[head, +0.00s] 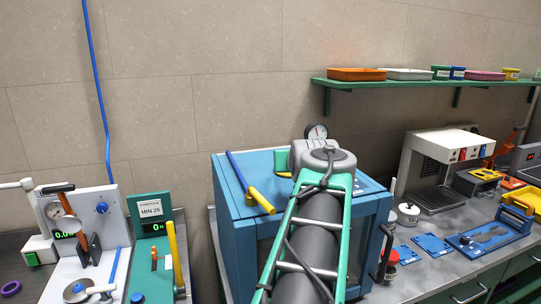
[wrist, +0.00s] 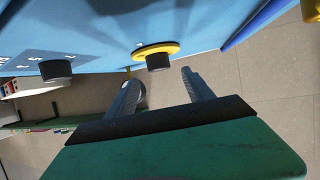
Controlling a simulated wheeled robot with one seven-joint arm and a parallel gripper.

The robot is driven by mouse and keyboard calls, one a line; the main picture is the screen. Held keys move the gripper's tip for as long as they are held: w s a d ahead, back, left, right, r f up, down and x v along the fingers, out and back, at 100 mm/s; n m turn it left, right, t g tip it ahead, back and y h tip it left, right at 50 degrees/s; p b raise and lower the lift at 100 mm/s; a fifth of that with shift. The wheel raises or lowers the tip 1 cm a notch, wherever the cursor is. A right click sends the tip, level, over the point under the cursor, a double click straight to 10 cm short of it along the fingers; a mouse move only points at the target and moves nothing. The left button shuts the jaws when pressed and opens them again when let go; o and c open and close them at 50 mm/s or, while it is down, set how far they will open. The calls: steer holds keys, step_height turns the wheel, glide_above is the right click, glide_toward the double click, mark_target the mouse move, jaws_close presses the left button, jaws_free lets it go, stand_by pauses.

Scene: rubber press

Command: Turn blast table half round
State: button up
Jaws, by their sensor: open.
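The blue cabinet (head: 236,240) stands at the centre of the head view, with my arm across its front and top. In the wrist view its blue surface (wrist: 110,38) fills the top. A black knob with a yellow ring (wrist: 157,56) sticks out of that surface. My gripper (wrist: 160,90) is open and empty, its two fingers pointing at the surface, with the yellow-ringed knob beyond the gap between the fingertips. They look apart from it. A second black knob (wrist: 56,71) with scale marks sits to the left. I cannot make out a blast table.
A blue and yellow lever (head: 251,183) lies across the cabinet top, and a pressure gauge (head: 316,132) stands behind. A black door handle (head: 385,252) is at the right. A green shelf (head: 420,84) with trays runs along the wall. Test devices crowd both sides.

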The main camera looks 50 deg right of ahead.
steer(key=shift+w+d, duration=0.2)
steer(key=shift+w, duration=0.05)
steer(key=p+x, duration=0.2)
steer(key=x, duration=0.5)
steer(key=shift+d+p, duration=0.1)
steer(key=shift+p, duration=0.2)
steer(key=shift+c, duration=0.5)
steer(key=shift+s, duration=0.1)
jaws_close()
